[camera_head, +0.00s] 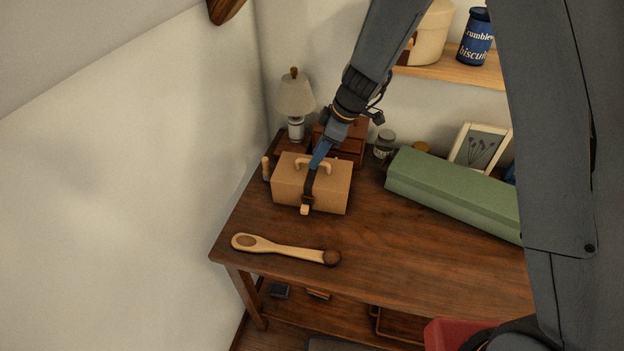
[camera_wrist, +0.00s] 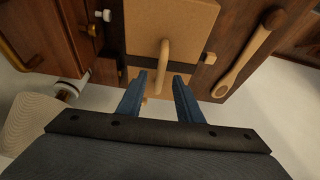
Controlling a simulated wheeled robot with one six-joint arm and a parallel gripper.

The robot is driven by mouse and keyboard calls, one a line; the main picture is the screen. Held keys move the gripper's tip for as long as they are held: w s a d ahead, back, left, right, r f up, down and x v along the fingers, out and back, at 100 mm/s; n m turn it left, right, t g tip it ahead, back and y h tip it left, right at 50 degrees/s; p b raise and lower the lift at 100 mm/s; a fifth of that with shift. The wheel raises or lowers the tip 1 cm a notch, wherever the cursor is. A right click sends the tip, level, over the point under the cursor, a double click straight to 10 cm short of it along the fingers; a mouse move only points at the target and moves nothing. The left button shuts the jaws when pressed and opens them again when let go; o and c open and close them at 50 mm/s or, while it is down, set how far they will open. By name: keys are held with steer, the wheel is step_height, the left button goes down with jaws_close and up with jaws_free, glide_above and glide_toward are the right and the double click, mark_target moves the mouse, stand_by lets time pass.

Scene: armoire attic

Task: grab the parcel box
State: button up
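The parcel box (camera_head: 284,186) is a tan box with a dark strap and a pale handle on top. It sits on the wooden desk near the wall at left. In the wrist view the box (camera_wrist: 193,22) fills the top middle, with its handle (camera_wrist: 164,60) pointing toward my gripper. My gripper (camera_head: 317,160) is over the top of the box, at the handle. In the wrist view its two blue fingers (camera_wrist: 159,80) are apart, with the handle between or just beyond their tips. I cannot tell whether they touch it.
A wooden spoon-like tool (camera_head: 285,249) lies in front of the box on the desk (camera_head: 390,255). A lamp (camera_head: 296,100) and small drawers (camera_head: 350,147) stand behind. A long green box (camera_head: 455,190) lies to the right, with a jar (camera_head: 384,144) beside it.

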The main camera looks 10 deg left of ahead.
steer(key=shift+x, duration=0.95)
steer(key=shift+c, duration=0.5)
jaws_close()
steer(key=shift+r, duration=0.1)
